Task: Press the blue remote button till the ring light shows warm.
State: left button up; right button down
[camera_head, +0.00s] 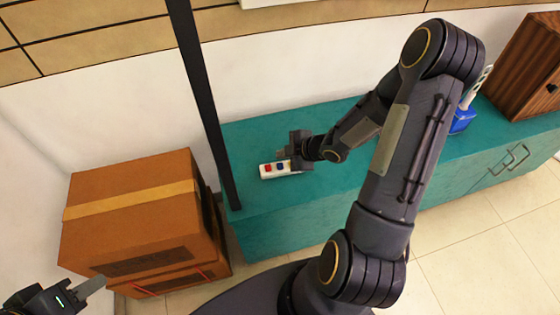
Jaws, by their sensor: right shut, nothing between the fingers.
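A white remote (265,172) lies on the teal cabinet top. It shows a red button (268,168) and a blue button (280,166), with its right part hidden behind my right gripper. My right gripper (282,155) is shut and empty, with its fingertips right over the remote by the blue button. I cannot tell if they touch the button. My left gripper (98,284) is low at the left edge, far from the remote, and I cannot tell if it is open or shut. No ring light shows in this view, so its colour cannot be seen.
A black pole (205,110) rises at the left end of the teal cabinet (245,205). Stacked cardboard boxes (130,220) stand left of it. A blue holder (461,121) and a brown wooden box (525,70) are at the right.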

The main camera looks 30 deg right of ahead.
aim_at(283, 167)
notch_tip(283, 167, up, 3)
jog(key=shift+f+p, duration=0.15)
jog(key=shift+p, duration=0.75)
jog(key=shift+f, duration=0.1)
dwell(3.1)
notch_tip(283, 167, up, 4)
jog(key=shift+f+p, duration=0.1)
jog(key=shift+p, duration=0.7)
jog(key=shift+f, duration=0.1)
notch_tip(283, 167, down, 9)
jog(key=b, duration=0.8)
jog(key=shift+r, duration=0.2)
jog(key=shift+b, duration=0.3)
dwell(0.7)
